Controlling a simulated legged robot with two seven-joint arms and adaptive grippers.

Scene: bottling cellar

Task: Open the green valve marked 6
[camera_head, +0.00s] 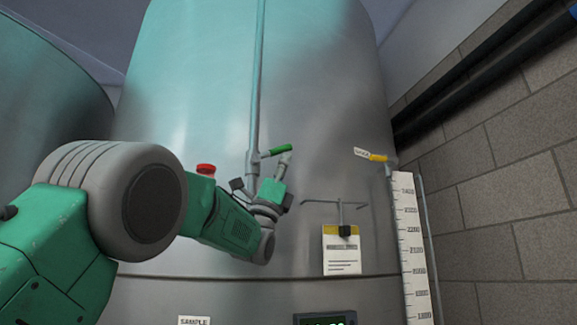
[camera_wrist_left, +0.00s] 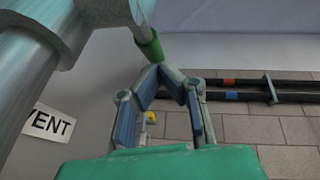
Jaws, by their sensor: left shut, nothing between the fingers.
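The green valve handle (camera_head: 277,150) sits on a thin vertical pipe on the front of the steel tank. It points right and slightly up, crosswise to the pipe. No mark 6 can be read on it. My left gripper (camera_head: 285,158) is just below the handle's free end, shut and empty. In the left wrist view the shut fingertips (camera_wrist_left: 162,70) are close to the end of the green handle (camera_wrist_left: 151,45); I cannot tell whether they touch. My right gripper is not in view.
A yellow valve lever (camera_head: 377,157) with a tag is to the right, above a level scale (camera_head: 413,245). A card (camera_head: 341,255) hangs below a T-shaped metal bar (camera_head: 325,202). Dark pipes (camera_head: 480,75) run along the block wall. A red knob (camera_head: 206,169) shows behind my left arm.

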